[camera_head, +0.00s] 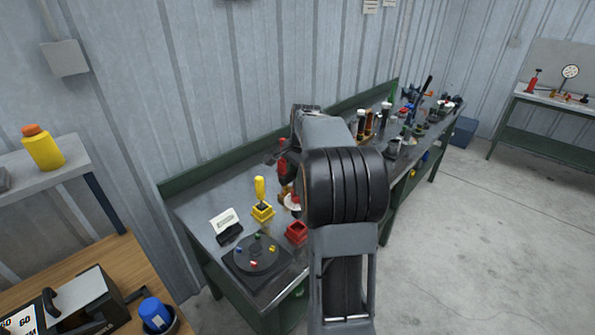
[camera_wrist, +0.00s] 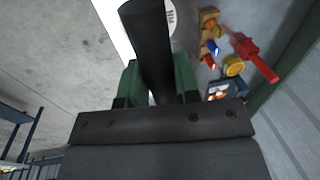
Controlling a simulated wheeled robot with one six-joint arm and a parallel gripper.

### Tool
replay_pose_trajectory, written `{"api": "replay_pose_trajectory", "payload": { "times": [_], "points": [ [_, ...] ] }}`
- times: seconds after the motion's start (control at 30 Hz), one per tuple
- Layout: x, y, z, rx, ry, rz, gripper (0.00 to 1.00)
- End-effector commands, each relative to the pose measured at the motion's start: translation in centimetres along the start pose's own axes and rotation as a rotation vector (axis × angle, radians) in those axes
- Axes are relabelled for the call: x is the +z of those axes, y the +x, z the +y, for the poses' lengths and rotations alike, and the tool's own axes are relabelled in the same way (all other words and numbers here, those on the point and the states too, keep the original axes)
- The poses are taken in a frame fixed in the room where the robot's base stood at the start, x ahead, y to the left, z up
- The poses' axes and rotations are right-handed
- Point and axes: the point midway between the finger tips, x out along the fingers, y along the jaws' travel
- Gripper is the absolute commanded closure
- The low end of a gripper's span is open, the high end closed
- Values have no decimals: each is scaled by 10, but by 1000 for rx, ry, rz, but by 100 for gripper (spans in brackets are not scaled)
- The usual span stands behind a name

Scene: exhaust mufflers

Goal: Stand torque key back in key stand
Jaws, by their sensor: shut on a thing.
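My gripper (camera_wrist: 158,84), with green fingers, is shut on a dark, long handle in the wrist view, which I take for the torque key (camera_wrist: 150,35). In the head view my arm hides the gripper and the key. A red square holder (camera_head: 297,232) stands on the green bench beside my arm, with no tool seen in it. A yellow-handled tool (camera_head: 259,188) stands upright in a yellow square holder (camera_head: 263,212). I cannot tell which holder is the key stand.
A dark round plate (camera_head: 256,256) with small coloured pieces lies at the bench's near end, by a white card (camera_head: 225,221). A red tool (camera_wrist: 255,57) and a yellow ring (camera_wrist: 232,66) show right of my gripper. Several tools crowd the bench's far end.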

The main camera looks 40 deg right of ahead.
Motion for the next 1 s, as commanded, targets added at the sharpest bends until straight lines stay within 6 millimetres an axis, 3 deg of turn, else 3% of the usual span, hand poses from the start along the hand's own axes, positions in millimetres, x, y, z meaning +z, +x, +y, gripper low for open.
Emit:
{"api": "replay_pose_trajectory", "payload": {
  "times": [0.7,1.0],
  "points": [
    [-1,47,8,-2,2,2,94],
    [-1,53,9,-2,2,2,94]
  ]
}}
